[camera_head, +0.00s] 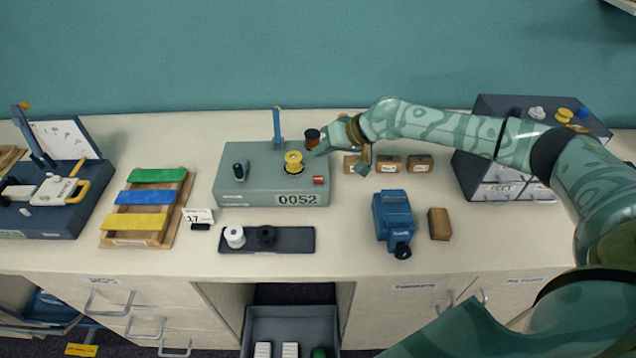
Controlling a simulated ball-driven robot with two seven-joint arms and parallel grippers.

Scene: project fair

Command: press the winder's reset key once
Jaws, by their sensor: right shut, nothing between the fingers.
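The winder (232,188) is a grey-green box on the counter, left of the picture's middle. My right gripper (322,150) is shut and empty, above the winder's back right corner, behind and apart from the red key. My left gripper is not in view.
A dark red spool (312,135) is close to my right gripper. Small brown boxes (390,164) stand right of the winder. A dark tray (290,246) with white and black spools lies in front. A blue device (394,216) stands front right. Bare counter lies between them.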

